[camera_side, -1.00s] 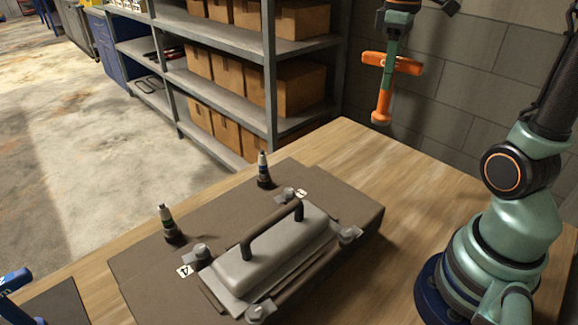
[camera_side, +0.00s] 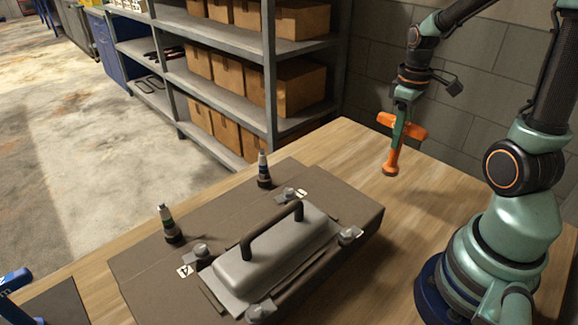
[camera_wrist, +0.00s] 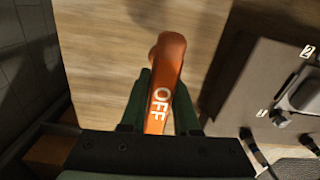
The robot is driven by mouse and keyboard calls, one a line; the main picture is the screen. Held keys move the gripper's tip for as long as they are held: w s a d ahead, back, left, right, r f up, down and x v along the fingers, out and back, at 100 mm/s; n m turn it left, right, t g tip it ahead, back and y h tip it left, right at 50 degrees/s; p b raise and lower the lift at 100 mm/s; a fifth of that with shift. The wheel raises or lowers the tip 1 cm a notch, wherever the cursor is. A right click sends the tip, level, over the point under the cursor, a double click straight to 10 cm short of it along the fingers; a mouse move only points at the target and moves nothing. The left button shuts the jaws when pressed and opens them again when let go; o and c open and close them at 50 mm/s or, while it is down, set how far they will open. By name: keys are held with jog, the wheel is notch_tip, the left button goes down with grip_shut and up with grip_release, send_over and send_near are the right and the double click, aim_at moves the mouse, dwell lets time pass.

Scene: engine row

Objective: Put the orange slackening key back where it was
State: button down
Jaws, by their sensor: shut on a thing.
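The orange slackening key (camera_side: 392,157) is a T-shaped tool with its shaft pointing down, a little tilted. My gripper (camera_side: 402,120) is shut on it near its crossbar and holds it in the air above the back right of the wooden table. In the wrist view the key (camera_wrist: 166,75) carries the white letters "OFF" and sits between the green fingers of my gripper (camera_wrist: 158,105). The spot where the key was before cannot be told from these frames.
A grey cover with a dark handle (camera_side: 272,228) is fixed on a brown plate (camera_side: 150,265) with numbered bolts at its corners. Two dark bottle-like tools (camera_side: 264,170) stand on the plate. A blue tool (camera_side: 15,281) lies at the lower left. Table (camera_side: 425,190) beside the plate is bare.

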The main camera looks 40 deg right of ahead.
aim_at(392, 167)
jog(key=shift+f, duration=3.05)
jog(key=shift+f, duration=0.15)
jog(key=c, duration=0.7)
grip_release()
jog(key=shift+o, duration=0.2)
notch_tip(392, 167, up, 12)
jog(key=shift+r, duration=0.1)
jog(key=shift+w+a+r, duration=0.1)
jog(key=shift+a+r, duration=0.05)
jog(key=shift+a, duration=0.1)
jog(key=a+r+t, duration=0.2)
jog(key=a, duration=0.6)
jog(key=w+a+r+m+t, duration=0.1)
jog(key=a+r+t, duration=0.1)
jog(key=a, duration=0.6)
jog(key=shift+r+t, duration=0.35)
jog(key=shift+t, duration=0.45)
